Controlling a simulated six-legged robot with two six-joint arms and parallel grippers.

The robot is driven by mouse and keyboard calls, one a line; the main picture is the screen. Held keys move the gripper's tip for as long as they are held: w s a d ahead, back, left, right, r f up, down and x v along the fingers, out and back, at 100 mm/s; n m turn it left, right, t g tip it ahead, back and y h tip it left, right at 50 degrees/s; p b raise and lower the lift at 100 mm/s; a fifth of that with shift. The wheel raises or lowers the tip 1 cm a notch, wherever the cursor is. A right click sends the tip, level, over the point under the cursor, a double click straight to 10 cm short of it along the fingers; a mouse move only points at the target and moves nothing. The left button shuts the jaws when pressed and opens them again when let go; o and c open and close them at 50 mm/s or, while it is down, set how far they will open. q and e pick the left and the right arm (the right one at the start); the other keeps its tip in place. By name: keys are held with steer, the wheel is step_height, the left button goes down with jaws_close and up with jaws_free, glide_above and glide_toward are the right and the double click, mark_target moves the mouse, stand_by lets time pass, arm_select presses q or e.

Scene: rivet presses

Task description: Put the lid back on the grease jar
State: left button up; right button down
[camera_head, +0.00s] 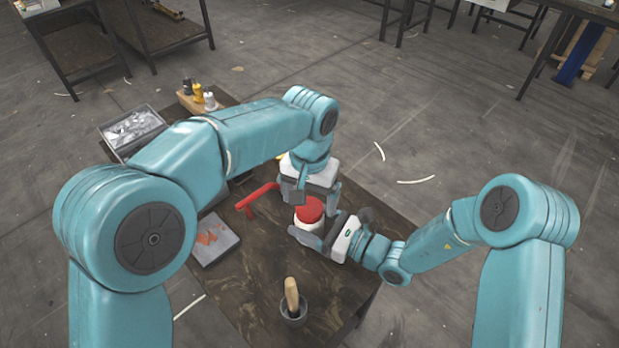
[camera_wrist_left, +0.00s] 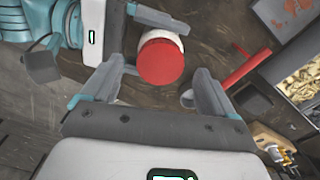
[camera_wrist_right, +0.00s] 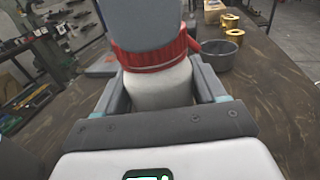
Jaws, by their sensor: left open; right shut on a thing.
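The white grease jar (camera_wrist_right: 160,88) stands upright between the fingers of my right gripper (camera_head: 322,226), which is shut on it; the fingers show on both sides of the jar in the right wrist view. The red lid (camera_wrist_left: 160,63) sits over the jar's mouth, and its ribbed rim (camera_wrist_right: 150,58) meets the white body. I cannot tell whether it is fully seated. My left gripper (camera_head: 314,196) is open above the lid, with its fingers spread to either side in the left wrist view. A grey part of it hides much of the lid's top in the right wrist view.
A red tool (camera_head: 260,198) lies left of the jar. A cup with a wooden handle (camera_head: 291,295) stands in front. The table's right side looks clear.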

arm_select(q)
step_height(320, 180, up, 10)
stand_by(0.3)
steer(key=shift+r, duration=0.1)
arm_select(e)
jaws_free()
steer(key=b+v, duration=0.1)
steer(key=v, duration=1.5)
steer(key=shift+s+d+b, duration=0.1)
steer(key=shift+b, duration=0.25)
arm_select(q)
steer(key=shift+f, duration=0.85)
steer(key=shift+s, duration=0.1)
arm_select(e)
steer(key=shift+s+d, duration=0.1)
